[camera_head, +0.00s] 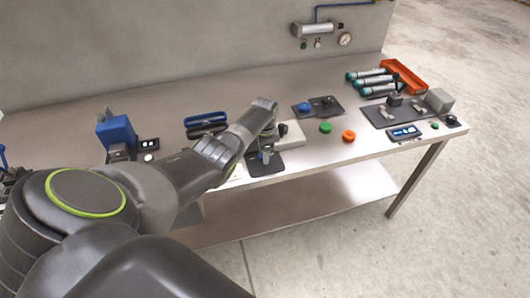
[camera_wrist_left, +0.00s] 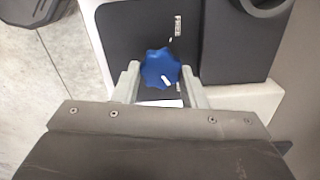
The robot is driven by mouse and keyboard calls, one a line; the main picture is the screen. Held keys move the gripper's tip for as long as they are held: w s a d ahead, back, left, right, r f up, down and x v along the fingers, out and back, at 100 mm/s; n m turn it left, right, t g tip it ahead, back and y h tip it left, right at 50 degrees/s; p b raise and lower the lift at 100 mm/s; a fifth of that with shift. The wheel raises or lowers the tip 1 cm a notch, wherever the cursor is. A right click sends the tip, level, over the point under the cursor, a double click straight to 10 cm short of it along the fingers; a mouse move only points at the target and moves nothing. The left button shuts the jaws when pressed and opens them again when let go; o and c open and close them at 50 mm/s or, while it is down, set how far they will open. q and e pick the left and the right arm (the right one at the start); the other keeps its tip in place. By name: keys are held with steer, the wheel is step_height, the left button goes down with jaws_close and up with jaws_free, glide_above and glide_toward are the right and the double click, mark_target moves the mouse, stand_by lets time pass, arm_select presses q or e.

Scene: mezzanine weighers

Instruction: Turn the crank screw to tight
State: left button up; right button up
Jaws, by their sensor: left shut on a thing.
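My left gripper (camera_head: 266,152) points down over a dark plate near the front edge of the bench. In the left wrist view its two fingers (camera_wrist_left: 160,80) stand on either side of a blue lobed knob (camera_wrist_left: 160,68) with a white mark pointing to the lower right. The gripper is shut on this knob. The knob sits over a dark plate (camera_wrist_left: 125,30) with a small printed label at its far side. In the head view my arm hides the knob. I cannot tell how tight the screw is. My right gripper is not in view.
The steel bench (camera_head: 330,160) also carries a green knob (camera_head: 325,127), an orange knob (camera_head: 348,135), a blue display unit (camera_head: 404,132), several dark cylinders and an orange tray (camera_head: 405,78). A blue block (camera_head: 116,132) stands at the left. A pale block (camera_head: 290,135) is close beside my gripper.

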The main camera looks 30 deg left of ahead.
arm_select(q)
steer(key=shift+w, duration=0.1)
steer(key=o, duration=0.7)
steer(key=shift+r, duration=0.1)
steer(key=shift+r, duration=0.25)
step_height(320, 180, up, 17)
steer(key=shift+f+b, duration=0.1)
steer(key=shift+b, duration=0.65)
